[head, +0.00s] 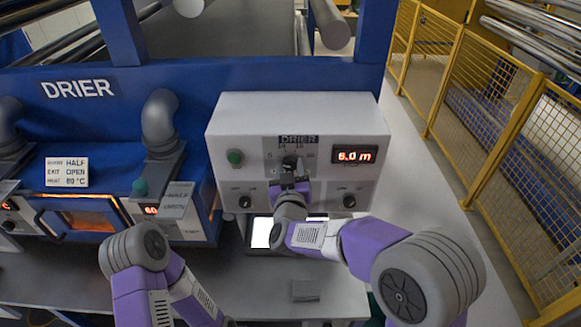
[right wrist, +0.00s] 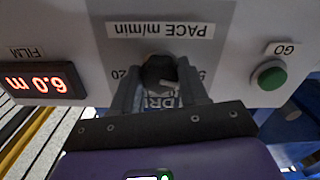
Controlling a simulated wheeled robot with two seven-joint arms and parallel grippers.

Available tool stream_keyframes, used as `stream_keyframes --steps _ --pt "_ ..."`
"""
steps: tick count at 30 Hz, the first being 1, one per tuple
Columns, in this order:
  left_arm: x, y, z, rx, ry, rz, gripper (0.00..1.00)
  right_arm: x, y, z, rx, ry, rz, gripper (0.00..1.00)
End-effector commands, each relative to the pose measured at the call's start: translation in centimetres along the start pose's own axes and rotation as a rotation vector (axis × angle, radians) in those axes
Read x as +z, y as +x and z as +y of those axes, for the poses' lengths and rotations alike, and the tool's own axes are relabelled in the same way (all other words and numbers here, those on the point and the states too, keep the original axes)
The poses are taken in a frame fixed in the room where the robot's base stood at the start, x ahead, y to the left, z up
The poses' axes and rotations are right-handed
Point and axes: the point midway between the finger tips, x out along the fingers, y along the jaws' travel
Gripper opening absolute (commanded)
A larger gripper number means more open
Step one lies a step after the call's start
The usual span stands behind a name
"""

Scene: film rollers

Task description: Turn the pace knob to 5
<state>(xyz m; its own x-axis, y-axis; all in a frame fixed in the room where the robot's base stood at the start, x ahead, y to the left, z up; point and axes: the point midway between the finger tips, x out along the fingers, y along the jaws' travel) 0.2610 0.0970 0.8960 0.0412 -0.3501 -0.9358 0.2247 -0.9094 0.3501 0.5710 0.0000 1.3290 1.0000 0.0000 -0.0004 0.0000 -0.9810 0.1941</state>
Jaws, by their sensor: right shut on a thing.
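The pace knob (head: 289,162) is a dark round knob on the front of the white DRIER control box. My right gripper (head: 291,183) is at the knob; in the right wrist view the two fingers (right wrist: 160,88) stand on either side of the black knob (right wrist: 157,70), shut on it. That view is upside down and shows the "PACE m/min" label (right wrist: 161,30). A 20 shows left of the knob and a 5 to its right, partly covered by a finger. A pale mark shows on the knob, but its exact setting is unclear. My left gripper is out of view.
A red display (head: 354,156) reads 6.0 m. A green GO button (head: 235,157) and small lower knobs (head: 245,202) share the panel. A lit tablet (head: 262,232) lies below. A yellow mesh fence (head: 480,105) stands at right.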

Motion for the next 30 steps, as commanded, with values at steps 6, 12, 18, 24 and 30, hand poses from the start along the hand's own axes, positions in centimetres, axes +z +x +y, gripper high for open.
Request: stream_keyframes --steps 6,12,18,24,30 --pt "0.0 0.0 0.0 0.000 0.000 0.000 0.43 0.0 0.0 0.0 0.000 -0.009 0.000 0.13" --pt "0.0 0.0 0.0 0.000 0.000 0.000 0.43 0.0 0.0 0.0 0.000 -0.009 0.000 0.45" --pt "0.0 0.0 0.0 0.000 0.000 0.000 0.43 0.0 0.0 0.0 0.000 -0.008 0.000 0.69" --pt "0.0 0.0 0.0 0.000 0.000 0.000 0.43 0.0 0.0 0.0 0.000 -0.007 0.000 0.69" --pt "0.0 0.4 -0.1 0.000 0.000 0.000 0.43 0.0 -1.7 -0.1 -0.003 -0.006 0.002 0.69"
